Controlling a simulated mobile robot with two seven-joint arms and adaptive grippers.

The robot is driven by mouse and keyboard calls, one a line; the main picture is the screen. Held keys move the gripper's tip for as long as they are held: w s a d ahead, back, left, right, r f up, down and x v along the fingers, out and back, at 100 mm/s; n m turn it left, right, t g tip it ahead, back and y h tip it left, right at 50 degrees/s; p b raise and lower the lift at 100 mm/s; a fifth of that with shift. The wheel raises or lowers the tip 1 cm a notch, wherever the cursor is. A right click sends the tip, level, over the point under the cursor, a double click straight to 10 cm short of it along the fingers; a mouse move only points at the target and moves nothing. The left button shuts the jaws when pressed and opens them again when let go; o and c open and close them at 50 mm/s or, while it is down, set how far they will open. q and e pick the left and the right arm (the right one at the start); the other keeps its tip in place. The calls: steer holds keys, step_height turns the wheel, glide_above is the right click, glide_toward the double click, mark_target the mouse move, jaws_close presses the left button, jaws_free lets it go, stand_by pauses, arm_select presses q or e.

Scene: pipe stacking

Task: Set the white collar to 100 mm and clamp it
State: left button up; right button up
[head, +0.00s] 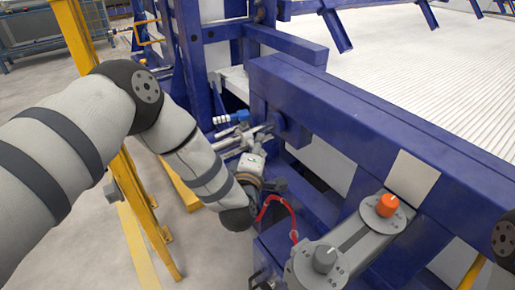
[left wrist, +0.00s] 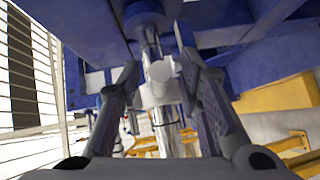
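The white collar (left wrist: 160,82) sits on a shiny metal rod (left wrist: 166,130) in the middle of the left wrist view. Above it the rod runs into a blue cylindrical part (left wrist: 145,18). My left gripper (left wrist: 158,65) is open, with one dark finger on each side of the collar. I cannot tell whether either finger touches it. In the head view my left arm reaches down to the metal rods (head: 232,142) beside the blue frame. There the collar cannot be made out clearly, and no scale reading is legible. My right gripper is not in view.
A blue beam (head: 365,125) runs along the right of the rods. A red cable (head: 275,200) loops near my wrist. A yellow post (head: 130,200) stands at left.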

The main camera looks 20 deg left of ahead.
arm_select(q)
steer(key=shift+s, duration=0.1)
steer(key=s+d+r, duration=0.1)
steer(key=s, duration=1)
steer(key=shift+s+d+r, duration=0.3)
steer(key=shift+r, duration=0.05)
